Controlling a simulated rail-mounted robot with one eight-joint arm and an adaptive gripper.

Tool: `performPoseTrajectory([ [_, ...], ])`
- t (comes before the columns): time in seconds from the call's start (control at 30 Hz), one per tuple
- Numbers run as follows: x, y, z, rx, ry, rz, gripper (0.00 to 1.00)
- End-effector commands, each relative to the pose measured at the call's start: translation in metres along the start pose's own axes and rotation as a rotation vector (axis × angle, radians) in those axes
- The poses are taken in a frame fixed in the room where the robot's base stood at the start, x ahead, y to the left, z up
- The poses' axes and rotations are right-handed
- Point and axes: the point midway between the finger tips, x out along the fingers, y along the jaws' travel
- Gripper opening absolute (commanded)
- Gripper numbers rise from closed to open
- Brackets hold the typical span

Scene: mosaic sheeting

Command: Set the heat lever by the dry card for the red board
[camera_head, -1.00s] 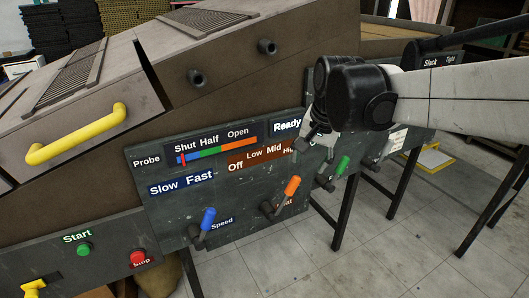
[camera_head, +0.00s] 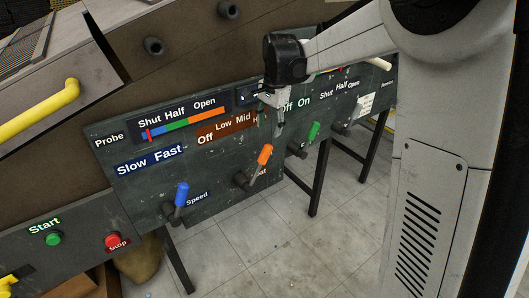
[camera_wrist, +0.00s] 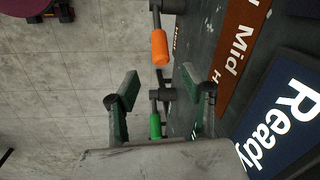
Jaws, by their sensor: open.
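The heat lever (camera_head: 265,154) has an orange handle tilted up and to the right from its pivot on the dark panel (camera_head: 130,195). Its brown scale (camera_head: 225,131) reads Off, Low, Mid and a partly hidden last label. My gripper (camera_head: 275,123) is open and empty, above and slightly right of the orange handle. In the wrist view the orange handle (camera_wrist: 160,47) lies beyond the open fingers (camera_wrist: 160,92), not between them. I cannot identify the red board.
A blue speed lever (camera_head: 181,194) stands to the left and a green lever (camera_head: 313,131) to the right of the heat lever. Start (camera_head: 54,239) and stop (camera_head: 112,240) buttons sit lower left. A Ready plate (camera_wrist: 295,115) is close beside my gripper.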

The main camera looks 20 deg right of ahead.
Motion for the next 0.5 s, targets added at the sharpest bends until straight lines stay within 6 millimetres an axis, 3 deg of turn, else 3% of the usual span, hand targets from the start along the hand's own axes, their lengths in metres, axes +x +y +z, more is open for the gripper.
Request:
performPoseTrajectory([
  [0.5, 0.094, 0.0, 0.0, -0.002, 0.001, 0.0, 0.44],
])
